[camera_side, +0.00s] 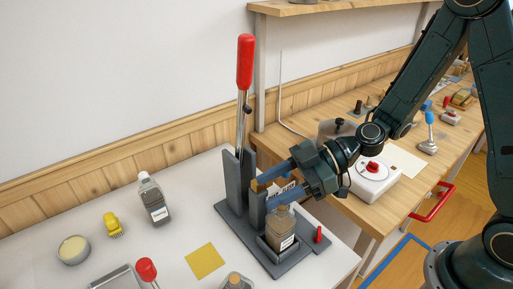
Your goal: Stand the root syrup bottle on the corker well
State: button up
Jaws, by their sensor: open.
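The corker (232,210) is a grey stand with an upright column and a raised red-handled lever (245,62). A square well (283,258) sits at the front of its base. A bottle with brownish contents and a pale label (280,231) stands upright in the well. The label is too small to read, so I cannot tell if it is the root syrup. My gripper (263,195) is open, its blue fingers just above and behind the bottle's top. The lower finger overlaps the neck in the picture; I cannot tell if they touch.
Another bottle (235,281) is cut off at the bottom edge.

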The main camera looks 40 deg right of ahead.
jog(key=shift+r, duration=0.4)
jog(key=shift+d, duration=0.1)
dwell(0.3)
jog(key=v, duration=0.7)
jog(key=shift+d, duration=0.15)
jog(key=shift+r, duration=0.15)
jog(key=shift+s, duration=0.1)
dwell(0.5)
jog(key=s+d+r+m+h, duration=0.4)
jog(key=s+d+m+h, duration=0.2)
jog(key=s+d, duration=0.1)
jog(key=s+d+r+m+h, duration=0.4)
jog(key=s+d+m+h, duration=0.2)
jog(key=s+d+m, duration=0.1)
jog(key=shift+r+h, duration=0.3)
dwell(0.3)
